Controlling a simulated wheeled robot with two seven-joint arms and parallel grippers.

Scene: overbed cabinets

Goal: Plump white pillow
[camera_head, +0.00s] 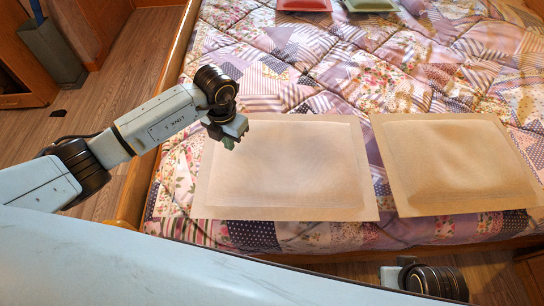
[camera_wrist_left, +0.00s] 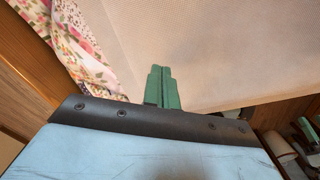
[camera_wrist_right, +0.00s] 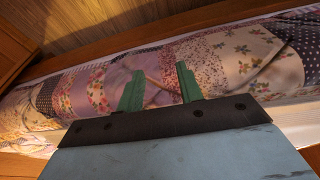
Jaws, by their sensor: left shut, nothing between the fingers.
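Two flat, cream-white pillows with wide flanged edges lie side by side on the bed: a left pillow (camera_head: 290,165) and a right pillow (camera_head: 458,165). My left gripper (camera_head: 230,142) is over the upper left corner area of the left pillow. Its green fingers (camera_wrist_left: 162,88) are together and empty in the left wrist view, with pale pillow cloth (camera_wrist_left: 225,50) filling much of that view. I cannot tell whether they touch it. My right gripper (camera_wrist_right: 160,85) is open and empty, facing the quilt at the bed's side.
A patchwork quilt (camera_head: 300,65) covers the bed (camera_head: 136,195), which has a wooden edge. A red item (camera_head: 303,5) and a green item (camera_head: 371,5) lie at the far end. Wooden floor (camera_head: 130,60) and a grey bin (camera_head: 52,52) are at left.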

